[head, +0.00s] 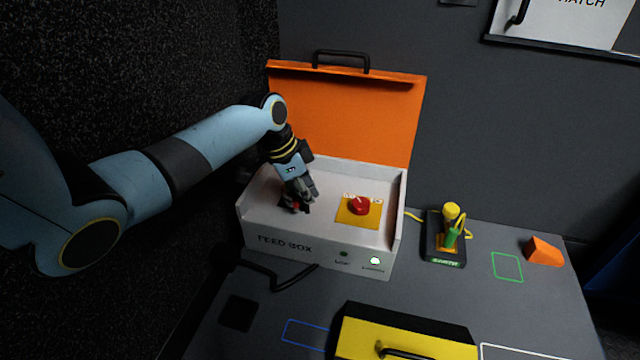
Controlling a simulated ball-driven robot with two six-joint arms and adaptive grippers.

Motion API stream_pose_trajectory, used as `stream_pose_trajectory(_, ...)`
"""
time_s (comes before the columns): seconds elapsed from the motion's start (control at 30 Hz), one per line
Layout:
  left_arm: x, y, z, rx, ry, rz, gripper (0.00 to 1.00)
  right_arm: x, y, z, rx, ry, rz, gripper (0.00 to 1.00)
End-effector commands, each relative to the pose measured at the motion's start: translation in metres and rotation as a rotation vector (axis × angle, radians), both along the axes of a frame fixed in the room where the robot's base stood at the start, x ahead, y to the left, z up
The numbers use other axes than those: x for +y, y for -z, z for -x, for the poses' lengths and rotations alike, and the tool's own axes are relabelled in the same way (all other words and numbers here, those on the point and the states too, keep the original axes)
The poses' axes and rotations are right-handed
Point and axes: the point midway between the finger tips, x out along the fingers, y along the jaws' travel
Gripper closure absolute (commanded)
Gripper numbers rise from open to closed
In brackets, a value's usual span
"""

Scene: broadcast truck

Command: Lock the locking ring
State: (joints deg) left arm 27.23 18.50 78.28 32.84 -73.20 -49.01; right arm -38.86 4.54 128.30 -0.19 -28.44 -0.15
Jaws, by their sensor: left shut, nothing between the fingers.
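The open feed box (278,243) stands on the bench, its orange lid (345,110) raised at the back. My left gripper (301,207) reaches down into the left part of the box. It is shut and empty, with its fingertips low at the box's inner floor. A small bit of red shows at the fingertips; it may be part of the locking ring, but the gripper hides most of it. I cannot tell the ring's shape or position. A red knob (360,205) sits on a yellow plate (347,217) to the right of the gripper. My right gripper is not in view.
A white lamp (375,261) glows on the box front beside a dark green one (343,254). A black earth unit (445,250) with yellow and green parts stands to the right. An orange wedge (545,251) and a yellow case (400,341) are on the bench.

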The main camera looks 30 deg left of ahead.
Motion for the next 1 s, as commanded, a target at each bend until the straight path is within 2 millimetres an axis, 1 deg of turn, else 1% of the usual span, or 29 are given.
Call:
stream_pose_trajectory(0.03, 0.003, -0.005, 0.002, -0.002, 0.04, 0.0, 1.0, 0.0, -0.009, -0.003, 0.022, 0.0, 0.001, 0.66)
stream_pose_trajectory(0.2, 0.01, -0.002, 0.012, 0.0, 0.2, 0.0, 1.0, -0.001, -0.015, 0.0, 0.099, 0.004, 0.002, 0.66)
stream_pose_trajectory(0.37, 0.016, 0.0, 0.02, 0.002, 0.352, 0.0, 1.0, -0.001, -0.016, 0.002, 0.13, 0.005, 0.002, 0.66)
stream_pose_trajectory(0.57, 0.026, 0.001, 0.028, 0.002, 0.543, 0.0, 1.0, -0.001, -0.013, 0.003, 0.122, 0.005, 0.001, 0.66)
stream_pose_trajectory(0.8, 0.038, 0.002, 0.034, 0.002, 0.762, -0.001, 1.0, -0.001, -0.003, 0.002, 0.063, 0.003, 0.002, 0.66)
stream_pose_trajectory(0.93, 0.044, 0.002, 0.036, 0.001, 0.866, 0.0, 1.0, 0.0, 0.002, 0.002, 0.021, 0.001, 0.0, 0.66)
stream_pose_trajectory(1.0, 0.044, 0.001, 0.037, 0.0, 0.874, 0.0, 1.0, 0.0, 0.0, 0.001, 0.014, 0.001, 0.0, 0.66)
